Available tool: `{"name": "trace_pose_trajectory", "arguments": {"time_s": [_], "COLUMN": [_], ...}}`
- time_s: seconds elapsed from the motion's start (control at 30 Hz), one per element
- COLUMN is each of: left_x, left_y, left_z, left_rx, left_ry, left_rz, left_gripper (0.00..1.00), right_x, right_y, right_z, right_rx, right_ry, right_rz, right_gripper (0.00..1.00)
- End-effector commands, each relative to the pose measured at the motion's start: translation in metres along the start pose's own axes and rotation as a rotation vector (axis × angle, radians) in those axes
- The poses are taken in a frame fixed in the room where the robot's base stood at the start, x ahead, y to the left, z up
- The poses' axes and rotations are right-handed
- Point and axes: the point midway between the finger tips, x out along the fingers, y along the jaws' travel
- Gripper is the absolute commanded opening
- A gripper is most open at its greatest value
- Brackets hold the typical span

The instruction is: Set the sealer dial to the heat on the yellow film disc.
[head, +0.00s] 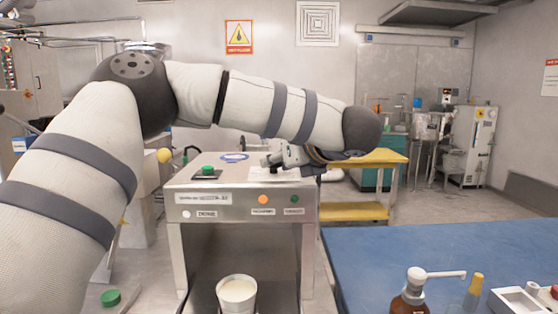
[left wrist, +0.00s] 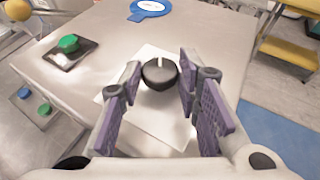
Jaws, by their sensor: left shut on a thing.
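The dial (left wrist: 160,74) is a round dark knob with a white pointer line, on a white plate (left wrist: 140,118) on top of the steel machine (head: 240,188). In the left wrist view its line points to the far side. My left gripper (left wrist: 160,72) is closed about the dial, one finger on each side. A blue disc with a white label (left wrist: 148,7) lies behind the dial; no yellow disc is seen. My right gripper is out of view.
A green button on a dark plate (left wrist: 69,43) sits left of the dial. The machine front has small orange (head: 263,199) and green buttons. A cup (head: 237,292) stands in the opening below. A blue table (head: 400,245) with a pump bottle (head: 411,296) is at right.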

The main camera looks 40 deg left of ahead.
Motion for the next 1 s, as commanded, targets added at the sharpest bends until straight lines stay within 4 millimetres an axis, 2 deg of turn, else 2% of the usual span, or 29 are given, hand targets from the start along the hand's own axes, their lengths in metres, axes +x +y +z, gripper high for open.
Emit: {"name": "trace_pose_trajectory", "arguments": {"time_s": [0.37,1.0], "left_x": [0.000,0.006], "left_y": [0.005,0.017], "left_z": [0.000,0.003], "left_rx": [0.066,0.287], "left_ry": [0.002,0.002], "left_rz": [-0.163,-0.722], "left_gripper": [0.03,0.03], "right_x": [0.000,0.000], "right_y": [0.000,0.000], "right_z": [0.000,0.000], "right_rx": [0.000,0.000], "right_ry": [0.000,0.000], "right_rz": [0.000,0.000], "right_gripper": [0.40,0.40]}}
